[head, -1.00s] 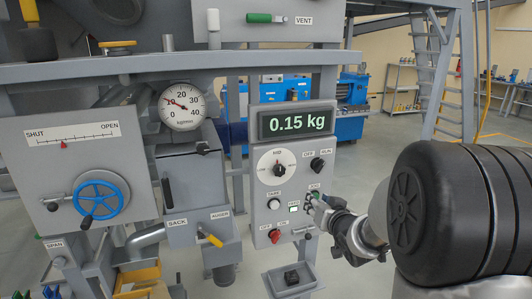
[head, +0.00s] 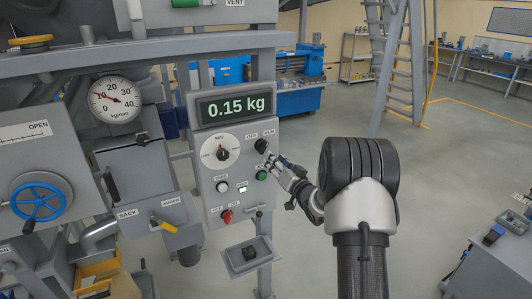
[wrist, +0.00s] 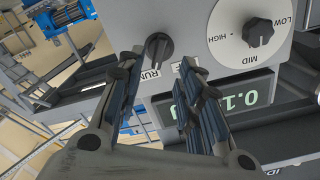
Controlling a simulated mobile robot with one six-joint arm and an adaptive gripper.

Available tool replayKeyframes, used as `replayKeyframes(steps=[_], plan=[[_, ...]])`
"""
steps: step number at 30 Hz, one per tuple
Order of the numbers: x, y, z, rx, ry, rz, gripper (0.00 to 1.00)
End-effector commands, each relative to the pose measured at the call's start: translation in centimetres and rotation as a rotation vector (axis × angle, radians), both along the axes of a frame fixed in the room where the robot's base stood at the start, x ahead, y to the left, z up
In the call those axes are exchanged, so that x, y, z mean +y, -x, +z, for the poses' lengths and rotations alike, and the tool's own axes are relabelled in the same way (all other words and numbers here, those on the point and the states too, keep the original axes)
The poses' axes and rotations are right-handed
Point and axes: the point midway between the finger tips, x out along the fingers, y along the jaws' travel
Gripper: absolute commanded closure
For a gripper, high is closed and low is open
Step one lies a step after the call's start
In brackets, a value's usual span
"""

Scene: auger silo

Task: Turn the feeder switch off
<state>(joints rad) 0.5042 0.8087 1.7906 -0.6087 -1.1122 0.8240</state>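The feeder switch is a black knob (head: 261,146) at the upper right of the grey control panel, below the OFF and RUN labels. In the wrist view the knob (wrist: 158,48) shows just beyond my fingertips, in line with the gap between them. Its ridge appears to lean toward the RUN label; the other label is partly hidden by a finger. My gripper (head: 274,165) is just right of and below the knob in the head view. In the wrist view my gripper (wrist: 160,66) is open, with nothing between its fingers.
The panel has a MID dial (head: 221,154), a TARE button (head: 222,186), a green button (head: 262,174) and a red knob (head: 227,216). A display (head: 235,105) above reads 0.15 kg. Floor to the right is open.

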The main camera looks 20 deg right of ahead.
Motion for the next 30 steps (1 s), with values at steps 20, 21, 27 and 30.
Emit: replayKeyframes(steps=[20, 21, 27, 30], plan=[[0.3, -7.9, 0.0, 0.0, 0.001, -0.001, 0.67], [0.3, -7.9, 0.0, 0.0, 0.001, -0.001, 0.67], [0.3, -7.9, 0.0, 0.0, 0.001, 0.0, 0.71], [0.3, -7.9, 0.0, 0.0, 0.001, 0.0, 0.78]])
